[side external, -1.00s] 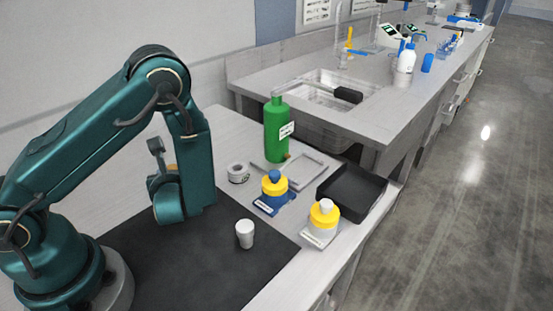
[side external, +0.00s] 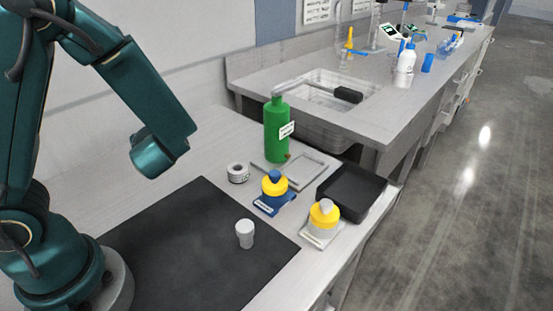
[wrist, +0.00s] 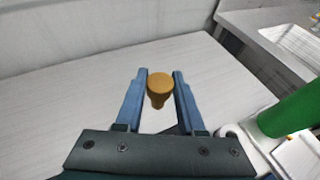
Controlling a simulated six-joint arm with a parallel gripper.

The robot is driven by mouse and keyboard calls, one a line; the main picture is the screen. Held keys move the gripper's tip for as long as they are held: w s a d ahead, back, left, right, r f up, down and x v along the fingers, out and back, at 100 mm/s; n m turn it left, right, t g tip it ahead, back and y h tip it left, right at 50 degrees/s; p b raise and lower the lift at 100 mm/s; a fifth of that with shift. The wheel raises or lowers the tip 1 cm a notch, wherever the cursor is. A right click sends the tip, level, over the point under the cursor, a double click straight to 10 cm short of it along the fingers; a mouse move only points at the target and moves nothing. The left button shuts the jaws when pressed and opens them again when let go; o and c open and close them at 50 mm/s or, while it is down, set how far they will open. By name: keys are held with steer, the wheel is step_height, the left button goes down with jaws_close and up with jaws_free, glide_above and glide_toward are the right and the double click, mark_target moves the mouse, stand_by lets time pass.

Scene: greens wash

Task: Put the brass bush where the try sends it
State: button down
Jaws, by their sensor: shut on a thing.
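The brass bush (wrist: 160,84), a golden piece with a wide round head and a narrower stem, sits between the blue fingers of my gripper (wrist: 159,74) in the wrist view. My gripper is shut on it and holds it up. In the side view my arm's wrist link hides the gripper and the bush. A pale grey stepped piece (side external: 245,233) stands on the black mat (side external: 190,245). A blue block with a yellow ring and blue knob (side external: 274,190) and a grey block with a yellow ring and pale knob (side external: 323,220) stand right of the mat.
A black tray (side external: 350,207) lies at the bench's right edge. A green bottle (side external: 276,135) stands behind, also in the wrist view (wrist: 292,108), beside a shallow grey frame (side external: 318,158). A white ring-shaped piece (side external: 238,173) is nearby. The sink (side external: 325,90) lies beyond. Much of the mat is clear.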

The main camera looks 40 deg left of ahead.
steer(key=shift+w+d+r, duration=0.15)
steer(key=shift+d+r, duration=0.05)
steer(key=shift+r, duration=0.4)
steer(key=w+d+r+m+t+h, duration=0.4)
steer(key=d+r+m, duration=0.1)
steer(key=d+r, duration=0.2)
steer(key=w+d+r+m+t+h, duration=0.3)
steer(key=w+d+r+m+h, duration=0.1)
steer(key=d+r, duration=0.35)
steer(key=w+d+f+m+h, duration=0.2)
steer(key=w+d+f+h, duration=0.15)
steer(key=w+d, duration=0.5)
steer(key=w+d+f+m+h, duration=0.2)
steer(key=w+d+f, duration=0.3)
steer(key=w+f, duration=0.55)
steer(key=shift+t+y, duration=0.25)
steer(key=shift+t, duration=0.05)
steer(key=shift+s+f, duration=0.15)
steer(key=shift+f, duration=1.55)
steer(key=shift+s+f, duration=0.2)
steer(key=shift+f, duration=1.5)
steer(key=shift+s+f, duration=0.15)
steer(key=shift+f, duration=1.55)
steer(key=shift+f, duration=0.1)
steer(key=c, duration=0.5)
jaws_free()
